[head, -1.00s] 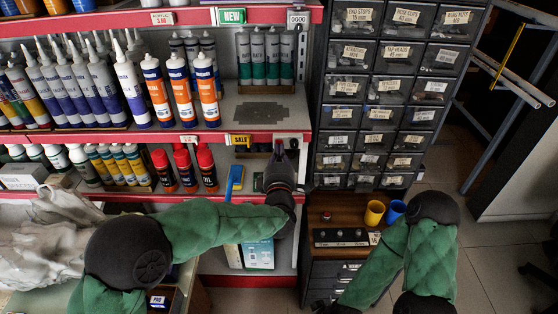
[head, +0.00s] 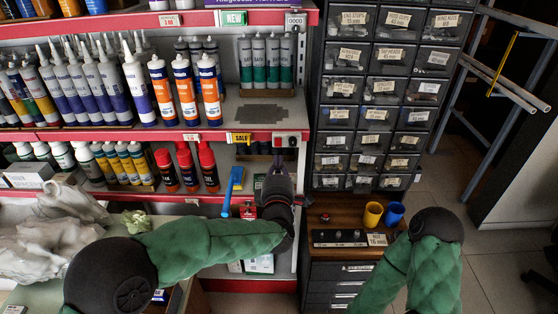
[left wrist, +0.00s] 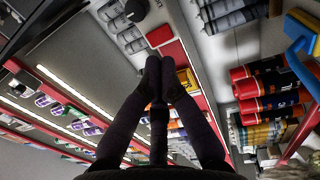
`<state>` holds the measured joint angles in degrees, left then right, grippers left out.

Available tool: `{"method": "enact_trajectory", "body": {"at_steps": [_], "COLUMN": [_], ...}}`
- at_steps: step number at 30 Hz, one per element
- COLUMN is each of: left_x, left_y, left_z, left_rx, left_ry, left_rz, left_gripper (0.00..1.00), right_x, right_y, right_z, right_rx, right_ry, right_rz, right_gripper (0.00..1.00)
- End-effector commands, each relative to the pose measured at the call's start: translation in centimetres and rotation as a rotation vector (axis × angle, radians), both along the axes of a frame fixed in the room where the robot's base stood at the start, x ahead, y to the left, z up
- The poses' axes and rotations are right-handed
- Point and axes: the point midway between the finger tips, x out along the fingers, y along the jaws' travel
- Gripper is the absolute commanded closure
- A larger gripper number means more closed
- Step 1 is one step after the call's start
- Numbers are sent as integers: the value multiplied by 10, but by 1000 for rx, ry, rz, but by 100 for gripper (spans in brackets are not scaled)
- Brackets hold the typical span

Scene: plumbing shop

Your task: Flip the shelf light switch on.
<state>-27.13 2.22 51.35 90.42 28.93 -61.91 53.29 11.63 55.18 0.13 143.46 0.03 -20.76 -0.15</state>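The likely switch is a small light-grey plate with dark and red spots (head: 288,139), on the red front edge of the shelf just right of the yellow SALE tag. Its lever position is too small to tell. My left gripper (head: 279,155) is just below this plate, pointing up at the shelf edge. In the left wrist view, its two dark fingers (left wrist: 160,64) meet at the tips with nothing seen between them.
The yellow SALE tag (head: 238,138) is left of the plate. Red-capped cans (head: 207,167) and a blue-handled brush (head: 231,187) are left of my left gripper. A drawer cabinet (head: 376,90) stands to the right. Below it are a yellow cup (head: 373,214) and a blue cup (head: 394,213).

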Motion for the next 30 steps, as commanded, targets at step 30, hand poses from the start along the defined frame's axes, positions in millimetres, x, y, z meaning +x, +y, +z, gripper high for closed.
{"method": "enact_trajectory", "body": {"at_steps": [30], "left_x": [-80], "left_y": [0], "left_z": [-8], "left_rx": [1], "left_ry": [3], "left_rz": [0], "left_gripper": [100], "right_x": [0], "right_y": [0], "right_z": [17], "right_rx": [0], "right_ry": [0], "right_rz": [0], "right_gripper": [60]}}
